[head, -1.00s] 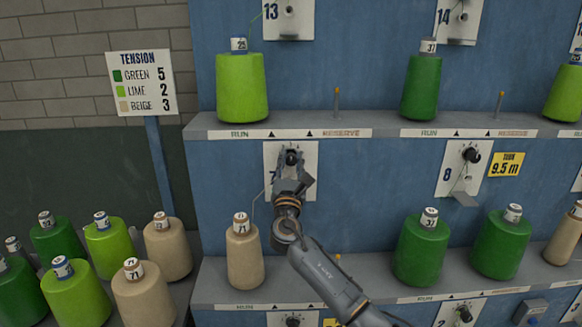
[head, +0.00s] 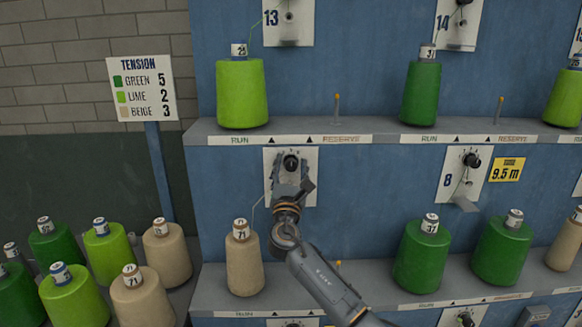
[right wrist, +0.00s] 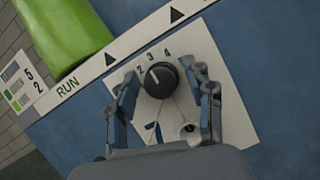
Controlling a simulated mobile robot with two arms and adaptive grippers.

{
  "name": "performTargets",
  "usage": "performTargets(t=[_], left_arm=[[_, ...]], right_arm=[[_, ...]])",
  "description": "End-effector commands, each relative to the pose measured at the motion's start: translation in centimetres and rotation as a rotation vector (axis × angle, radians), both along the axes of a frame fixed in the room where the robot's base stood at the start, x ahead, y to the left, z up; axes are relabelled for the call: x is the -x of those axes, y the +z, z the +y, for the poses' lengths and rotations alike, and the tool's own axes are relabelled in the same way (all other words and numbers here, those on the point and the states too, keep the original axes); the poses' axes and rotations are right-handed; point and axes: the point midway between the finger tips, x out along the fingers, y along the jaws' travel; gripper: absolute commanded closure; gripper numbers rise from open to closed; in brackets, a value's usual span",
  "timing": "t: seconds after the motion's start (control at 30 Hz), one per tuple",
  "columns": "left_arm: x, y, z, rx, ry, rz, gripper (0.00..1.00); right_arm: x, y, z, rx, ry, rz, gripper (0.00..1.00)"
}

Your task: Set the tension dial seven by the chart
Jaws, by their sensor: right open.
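The black tension dial seven (head: 290,162) sits on a white plate on the blue panel; its 7 is mostly covered by my gripper in the head view. My right gripper (head: 291,176) is open at the plate, its fingers apart. In the right wrist view the dial (right wrist: 161,79) shows between the open fingers of the gripper (right wrist: 160,84), with gaps beside it. The figures 2, 3 and 4 show above the dial; its exact setting is hard to read. The tension chart (head: 141,88) reads green 5, lime 2, beige 3. A beige cone (head: 244,262) marked 71 stands below the dial, thread rising from it. My left gripper is out of view.
A shelf (head: 285,128) juts out above dial seven, bearing a lime cone (head: 241,95) and a thin peg (head: 337,106). Several spare cones stand at lower left.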

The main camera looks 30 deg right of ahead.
Motion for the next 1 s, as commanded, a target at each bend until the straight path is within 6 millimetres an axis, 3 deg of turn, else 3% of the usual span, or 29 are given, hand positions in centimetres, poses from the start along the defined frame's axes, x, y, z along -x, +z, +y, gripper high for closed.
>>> performTargets(t=[0.17, 0.6, 1.0], left_arm=[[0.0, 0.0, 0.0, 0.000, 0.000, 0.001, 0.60], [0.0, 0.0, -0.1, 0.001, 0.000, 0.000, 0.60], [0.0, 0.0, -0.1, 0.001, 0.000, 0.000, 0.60]], right_arm=[[1.2, -0.8, 1.1, -0.001, 0.002, 0.001, 0.47], [7.6, -3.9, 5.9, 0.000, 0.002, 0.002, 0.47], [8.8, -4.4, 6.8, 0.000, 0.000, 0.000, 0.47]])
